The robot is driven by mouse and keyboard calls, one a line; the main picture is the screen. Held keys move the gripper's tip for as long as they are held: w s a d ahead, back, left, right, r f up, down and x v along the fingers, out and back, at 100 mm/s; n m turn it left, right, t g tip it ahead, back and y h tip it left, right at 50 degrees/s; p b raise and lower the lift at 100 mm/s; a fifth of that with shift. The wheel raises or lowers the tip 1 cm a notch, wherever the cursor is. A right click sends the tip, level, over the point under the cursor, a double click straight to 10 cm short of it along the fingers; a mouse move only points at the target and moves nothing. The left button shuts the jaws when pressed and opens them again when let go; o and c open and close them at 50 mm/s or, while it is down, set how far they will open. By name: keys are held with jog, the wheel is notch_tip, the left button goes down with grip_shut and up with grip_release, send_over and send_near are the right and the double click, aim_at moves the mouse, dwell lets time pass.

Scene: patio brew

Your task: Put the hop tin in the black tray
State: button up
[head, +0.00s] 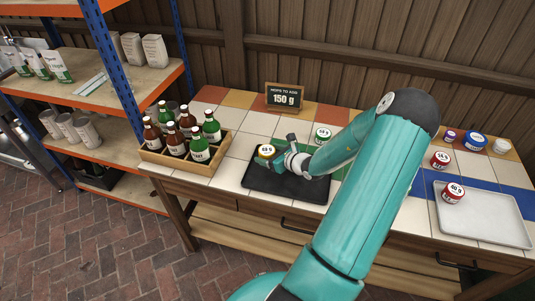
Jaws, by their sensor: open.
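The black tray (290,187) lies on the tiled table, left of its middle. A yellow-labelled tin (267,151) with a dark lid label is at my gripper (266,160), over the back left part of the tray. My gripper is open around or beside this tin; I cannot tell whether the tin rests on the tray. A green-labelled tin (323,133) stands behind the tray. Several red-labelled tins are at the right, one (453,191) on the white tray (494,218) and another (440,159) behind it. The tins' small print is unreadable, apart from weights.
A sign (285,97) reading "HOPS TO ADD 150 g" stands at the back. A wooden crate (178,165) of bottles is left of the black tray. A blue tin (473,141), a purple tin (449,134) and a white container (501,146) stand at the back right.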

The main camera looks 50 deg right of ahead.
jog(key=v, duration=1)
jog(key=shift+s+a+r, duration=0.15)
jog(key=shift+s, duration=0.05)
jog(key=w+a+r+n+g+y, duration=0.2)
jog(key=a+r+n, duration=0.2)
jog(key=a+n, duration=0.3)
jog(key=w+a+r+n+g+y, duration=0.25)
jog(key=a+r+n, duration=0.2)
jog(key=a, duration=0.45)
jog(key=w+a+r+n+g+y, duration=0.1)
jog(key=a+r+n+g, duration=0.25)
jog(key=a+n, duration=0.4)
jog(key=s+a+r+n+h, duration=0.5)
jog(key=s+a+r+n, duration=0.6)
jog(key=a+r+n, duration=0.3)
jog(key=a+n, duration=0.1)
jog(key=n, duration=0.2)
jog(key=shift+s+r, duration=0.2)
jog(key=shift+r, duration=0.05)
jog(key=shift+c, duration=0.5)
